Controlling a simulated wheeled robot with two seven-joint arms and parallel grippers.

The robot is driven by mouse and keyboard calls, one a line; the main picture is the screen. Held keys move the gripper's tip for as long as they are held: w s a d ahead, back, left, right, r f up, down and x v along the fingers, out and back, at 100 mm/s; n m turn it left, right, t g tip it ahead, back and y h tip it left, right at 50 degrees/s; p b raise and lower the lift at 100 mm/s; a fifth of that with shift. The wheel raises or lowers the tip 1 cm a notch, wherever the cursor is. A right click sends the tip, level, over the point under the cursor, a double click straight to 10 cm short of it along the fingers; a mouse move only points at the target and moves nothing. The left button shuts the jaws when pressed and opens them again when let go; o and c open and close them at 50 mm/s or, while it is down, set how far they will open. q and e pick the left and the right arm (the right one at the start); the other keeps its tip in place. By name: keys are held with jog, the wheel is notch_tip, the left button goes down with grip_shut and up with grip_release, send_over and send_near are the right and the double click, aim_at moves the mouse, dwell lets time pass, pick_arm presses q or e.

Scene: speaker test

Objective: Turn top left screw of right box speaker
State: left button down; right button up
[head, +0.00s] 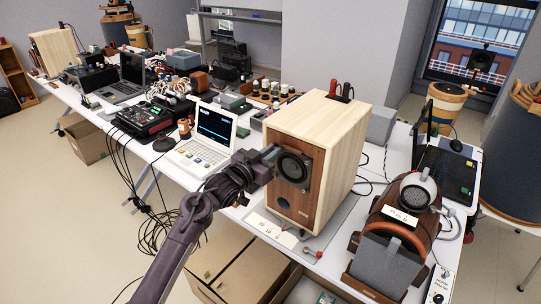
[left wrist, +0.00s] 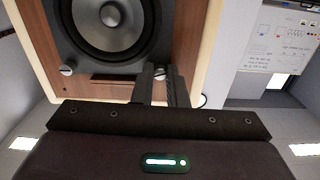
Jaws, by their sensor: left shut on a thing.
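The right box speaker (head: 338,155) stands upright on the white table, with a pale wood case, a brown front and a dark round driver (head: 293,169). My left gripper (head: 272,153) reaches its front at the driver's upper left corner. The left wrist view is upside down, with the driver cone (left wrist: 108,24) at its top. There my left gripper (left wrist: 163,76) is shut on the top left screw (left wrist: 160,71), whose head is mostly hidden by the fingers. The top right screw (left wrist: 66,70) is clear of the gripper. My right gripper is not in view.
A white instrument with a lit screen (head: 213,128) stands left of the speaker. A brown and grey device (head: 396,238) stands close to its right.

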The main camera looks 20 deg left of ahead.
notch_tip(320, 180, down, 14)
jog(key=b, duration=1.4)
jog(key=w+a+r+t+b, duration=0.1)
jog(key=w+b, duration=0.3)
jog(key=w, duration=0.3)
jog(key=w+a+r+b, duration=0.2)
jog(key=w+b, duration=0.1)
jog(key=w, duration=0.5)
pick_arm(q)
jog(key=shift+f+m+b, duration=0.1)
jog(key=shift+m+b, duration=1.95)
jog(key=shift+m, duration=15.25)
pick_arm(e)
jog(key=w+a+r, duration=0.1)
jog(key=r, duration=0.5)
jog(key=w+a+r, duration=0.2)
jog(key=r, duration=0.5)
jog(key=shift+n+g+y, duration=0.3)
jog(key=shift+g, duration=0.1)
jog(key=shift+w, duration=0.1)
pick_arm(q)
jog(key=c, duration=1.7)
grip_release()
jog(key=shift+s, duration=0.1)
